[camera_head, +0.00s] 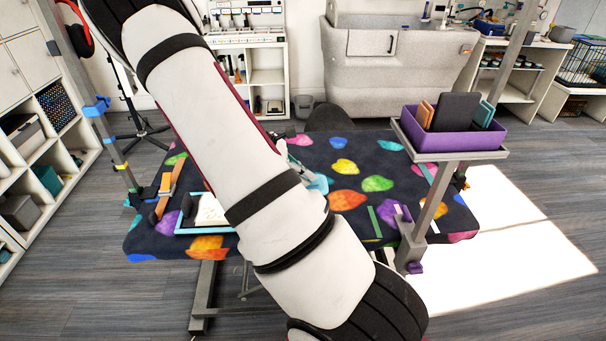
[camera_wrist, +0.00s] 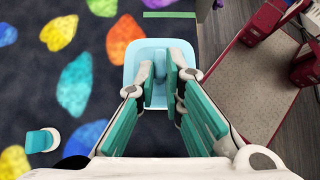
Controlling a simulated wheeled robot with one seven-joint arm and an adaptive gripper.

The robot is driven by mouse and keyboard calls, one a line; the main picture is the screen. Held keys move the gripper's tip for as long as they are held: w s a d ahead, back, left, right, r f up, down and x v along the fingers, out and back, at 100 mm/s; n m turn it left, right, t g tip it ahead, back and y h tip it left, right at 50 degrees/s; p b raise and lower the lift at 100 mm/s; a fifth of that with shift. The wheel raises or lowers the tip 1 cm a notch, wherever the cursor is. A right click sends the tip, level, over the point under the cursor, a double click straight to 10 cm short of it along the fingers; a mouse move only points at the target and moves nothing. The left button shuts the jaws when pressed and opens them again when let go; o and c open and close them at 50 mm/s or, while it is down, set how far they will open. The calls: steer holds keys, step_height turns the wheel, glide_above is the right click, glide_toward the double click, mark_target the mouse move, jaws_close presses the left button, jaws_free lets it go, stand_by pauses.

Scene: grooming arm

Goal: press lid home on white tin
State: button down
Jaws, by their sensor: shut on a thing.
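My gripper (camera_wrist: 163,78) reaches forward in the wrist view, its teal-padded fingers close together around a small grey-blue piece (camera_wrist: 160,70). No white tin is clearly seen. A small teal piece with a white round end (camera_wrist: 42,140) lies to the left.
The dark table mat (camera_head: 280,215) has bright coloured blotches. A blue-rimmed tray (camera_head: 180,228) with a pale item lies at the left. A purple bin (camera_head: 455,141) stands on a raised shelf (camera_head: 405,140) at the right. Its post rises beside the table.

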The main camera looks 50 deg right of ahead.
steer(key=shift+d+f+b, duration=0.1)
steer(key=shift+f+b, duration=0.9)
steer(key=shift+f, duration=1.9)
steer(key=shift+f, duration=0.9)
steer(key=c, duration=1.6)
jaws_free()
steer(key=v, duration=1.2)
